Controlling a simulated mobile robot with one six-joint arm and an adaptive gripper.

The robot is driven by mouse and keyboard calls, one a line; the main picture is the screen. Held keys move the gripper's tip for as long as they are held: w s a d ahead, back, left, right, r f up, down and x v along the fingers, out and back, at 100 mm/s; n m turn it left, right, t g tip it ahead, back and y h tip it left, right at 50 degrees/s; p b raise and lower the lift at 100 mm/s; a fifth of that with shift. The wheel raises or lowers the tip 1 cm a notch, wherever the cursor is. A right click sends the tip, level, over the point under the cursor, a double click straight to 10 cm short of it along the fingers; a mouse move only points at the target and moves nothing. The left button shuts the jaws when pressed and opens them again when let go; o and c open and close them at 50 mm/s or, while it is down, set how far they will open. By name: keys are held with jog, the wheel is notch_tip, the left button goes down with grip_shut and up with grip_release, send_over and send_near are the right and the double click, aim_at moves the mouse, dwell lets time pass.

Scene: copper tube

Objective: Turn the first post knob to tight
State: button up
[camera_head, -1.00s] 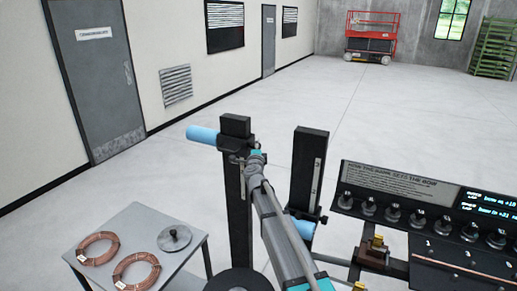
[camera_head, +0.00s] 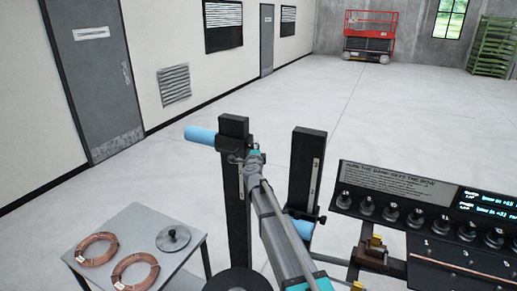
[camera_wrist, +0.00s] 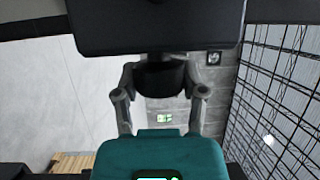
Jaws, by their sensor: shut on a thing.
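In the wrist view, a dark round knob (camera_wrist: 162,78) hangs under a dark block of the post (camera_wrist: 155,28). My gripper (camera_wrist: 161,84) has one finger on each side of the knob and is shut on it. In the head view, my arm reaches up to the upper part of the left black post (camera_head: 236,190). The knob and finger contact are hidden there by my arm. A second black post (camera_head: 303,175) stands to the right. I cannot read the knob's tightness from these views.
A light blue cylinder (camera_head: 200,135) sticks out left of the left post; another (camera_head: 300,228) is by the right post. A grey table (camera_head: 137,218) holds copper coils (camera_head: 135,271) and a disc (camera_head: 173,238). A panel (camera_head: 400,182) with several dark knobs stands right.

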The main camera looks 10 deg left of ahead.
jog(key=shift+a+r+m+g+p, duration=0.1)
jog(key=shift+m+g+p, duration=0.3)
jog(key=shift+g+p, duration=1.15)
jog(key=shift+a+r+m+g+p, duration=0.1)
jog(key=shift+m+g+p, duration=0.5)
jog(key=shift+p, duration=1.6)
jog(key=shift+f+g+p, duration=0.15)
jog(key=shift+g+p, duration=1.2)
jog(key=shift+p, duration=0.15)
jog(key=o, duration=1)
jog(key=shift+o, duration=0.7)
jog(key=shift+d, duration=0.1)
